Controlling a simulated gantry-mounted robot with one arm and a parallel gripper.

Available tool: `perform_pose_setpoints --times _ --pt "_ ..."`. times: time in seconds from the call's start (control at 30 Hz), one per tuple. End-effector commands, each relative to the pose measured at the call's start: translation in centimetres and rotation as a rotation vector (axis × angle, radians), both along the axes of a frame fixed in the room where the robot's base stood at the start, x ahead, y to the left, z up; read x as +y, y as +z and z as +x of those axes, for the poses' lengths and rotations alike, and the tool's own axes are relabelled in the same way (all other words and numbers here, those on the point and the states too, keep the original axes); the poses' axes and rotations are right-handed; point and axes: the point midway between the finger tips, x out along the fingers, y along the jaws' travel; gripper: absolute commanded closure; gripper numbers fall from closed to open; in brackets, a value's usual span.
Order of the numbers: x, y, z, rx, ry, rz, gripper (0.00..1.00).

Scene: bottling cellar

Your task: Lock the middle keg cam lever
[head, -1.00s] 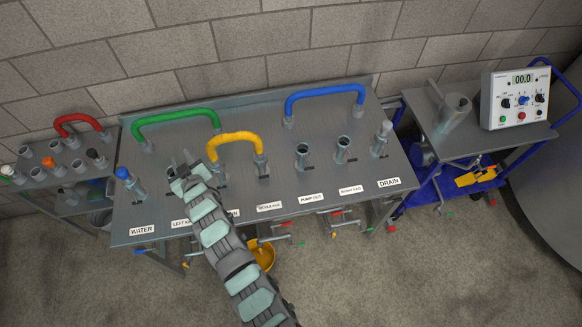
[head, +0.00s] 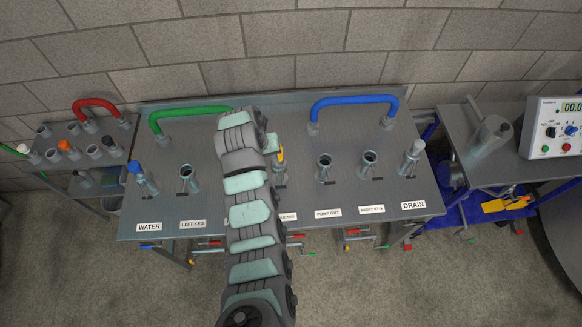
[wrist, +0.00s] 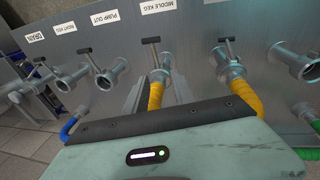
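The middle keg port (wrist: 160,62) is a metal coupling behind the MIDDLE KEG label (wrist: 162,6), with one end of the yellow hose (wrist: 156,92) on it. Its cam lever (wrist: 151,41) has a dark T-handle and sticks out toward the label; whether it is locked I cannot tell. My gripper (wrist: 157,88) appears open, its two grey fingers apart on either side of the hose end below the lever; contact cannot be told.
The hose's other end is on the neighbouring port (wrist: 230,68). The green hose (head: 185,112) and blue hose (head: 352,101) arch behind the ports. The pump out port (head: 324,168) and right keg port (head: 368,163) stand uncovered. A control box (head: 553,128) is on the right cart.

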Motion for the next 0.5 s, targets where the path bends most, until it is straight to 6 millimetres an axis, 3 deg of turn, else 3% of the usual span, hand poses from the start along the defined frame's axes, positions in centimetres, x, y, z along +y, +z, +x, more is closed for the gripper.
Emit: perform_pose_setpoints --times 0.23,0.5 --pt "0.1 0.4 -1.8 0.088 -0.021 -0.006 0.69" --pt "-0.6 -2.8 -1.8 0.088 -0.022 -0.004 0.69"
